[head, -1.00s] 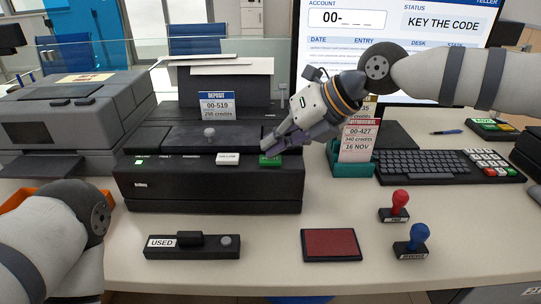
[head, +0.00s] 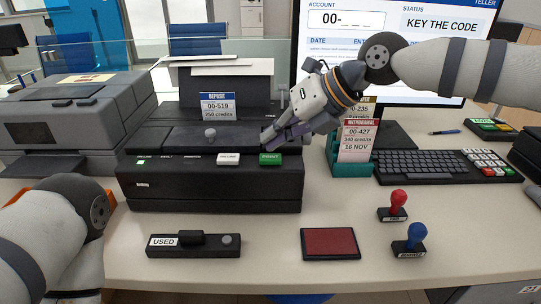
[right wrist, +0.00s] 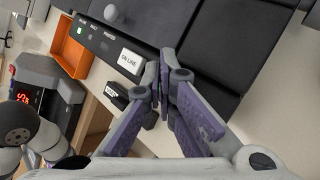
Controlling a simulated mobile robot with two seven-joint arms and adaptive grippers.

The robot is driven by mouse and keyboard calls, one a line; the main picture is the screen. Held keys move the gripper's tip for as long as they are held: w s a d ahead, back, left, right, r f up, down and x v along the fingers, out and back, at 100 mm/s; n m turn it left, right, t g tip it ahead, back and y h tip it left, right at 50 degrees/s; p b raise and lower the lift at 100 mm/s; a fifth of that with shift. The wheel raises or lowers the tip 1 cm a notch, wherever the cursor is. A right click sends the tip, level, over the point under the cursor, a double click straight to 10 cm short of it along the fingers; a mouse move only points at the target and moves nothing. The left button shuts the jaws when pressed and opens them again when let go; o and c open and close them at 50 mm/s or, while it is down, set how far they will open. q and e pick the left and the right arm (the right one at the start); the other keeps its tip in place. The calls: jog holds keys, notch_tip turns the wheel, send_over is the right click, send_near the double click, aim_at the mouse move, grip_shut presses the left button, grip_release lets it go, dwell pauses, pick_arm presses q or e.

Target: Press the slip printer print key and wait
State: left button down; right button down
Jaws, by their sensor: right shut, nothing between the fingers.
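The black slip printer (head: 215,190) stands on the counter left of centre. Its green PRINT key (head: 270,159) is on the front panel, right of the white ON LINE key (head: 228,159). A green lamp (head: 141,162) is lit at the panel's left. My right gripper (head: 268,139) is shut and empty, its tips just above and behind the PRINT key, apart from it as far as I can tell. In the right wrist view the shut fingers (right wrist: 161,92) hide the PRINT key, and the ON LINE key (right wrist: 130,59) shows beside them. My left gripper is out of view.
A deposit slip (head: 217,105) stands up at the printer's back. A teal holder (head: 352,166) with a withdrawal slip stands to the right, near the keyboard (head: 435,166). In front are the USED block (head: 192,245), a red ink pad (head: 330,243) and two stamps (head: 399,200).

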aim_at(273, 155)
jog(key=shift+r+p, duration=0.5)
jog(key=shift+r, duration=2.05)
